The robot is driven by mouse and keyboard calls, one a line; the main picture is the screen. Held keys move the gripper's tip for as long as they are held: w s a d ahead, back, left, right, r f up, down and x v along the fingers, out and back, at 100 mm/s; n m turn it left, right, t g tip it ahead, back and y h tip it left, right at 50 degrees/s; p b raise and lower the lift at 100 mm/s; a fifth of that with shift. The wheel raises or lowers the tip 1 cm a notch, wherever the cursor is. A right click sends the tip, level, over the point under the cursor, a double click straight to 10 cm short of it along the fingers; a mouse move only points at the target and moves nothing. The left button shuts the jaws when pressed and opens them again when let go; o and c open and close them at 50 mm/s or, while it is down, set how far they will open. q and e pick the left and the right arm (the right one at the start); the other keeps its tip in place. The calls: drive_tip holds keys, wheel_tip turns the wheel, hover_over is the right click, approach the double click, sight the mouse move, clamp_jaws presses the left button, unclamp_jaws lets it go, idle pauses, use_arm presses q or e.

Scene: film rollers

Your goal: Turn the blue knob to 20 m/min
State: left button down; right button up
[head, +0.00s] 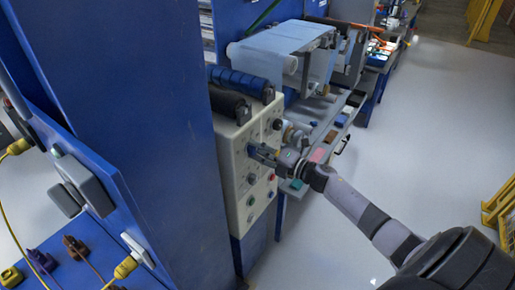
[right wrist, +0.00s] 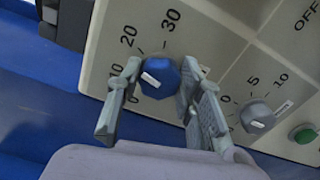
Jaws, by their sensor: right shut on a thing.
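The blue knob (right wrist: 168,78) sits on the pale control panel (right wrist: 205,32) in the right wrist view. Its dial reads 0, 10, 20 and 30. The knob's white mark points up and left, roughly toward the 10, left of the 20; a finger partly covers that side. My right gripper (right wrist: 155,105) is shut on the knob, one finger on each side. In the head view, my right gripper (head: 262,153) reaches the front of the control panel (head: 231,160) from the right. The knob is mostly hidden there. My left gripper is not in view.
A smaller grey knob (right wrist: 257,116) with its own scale and a green button (right wrist: 303,133) are right of the blue knob. In the head view, a blue cabinet (head: 140,110) stands left of the panel and film rollers (head: 275,50) lie behind. Open floor (head: 430,130) is on the right.

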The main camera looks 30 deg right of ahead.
drive_tip(key=shift+f+m, duration=0.1)
drive_tip(key=shift+m, duration=0.9)
drive_tip(key=o, duration=1.2)
drive_tip(key=shift+c, duration=0.2)
drive_tip(key=v, duration=1.2)
drive_tip(key=shift+d, duration=0.1)
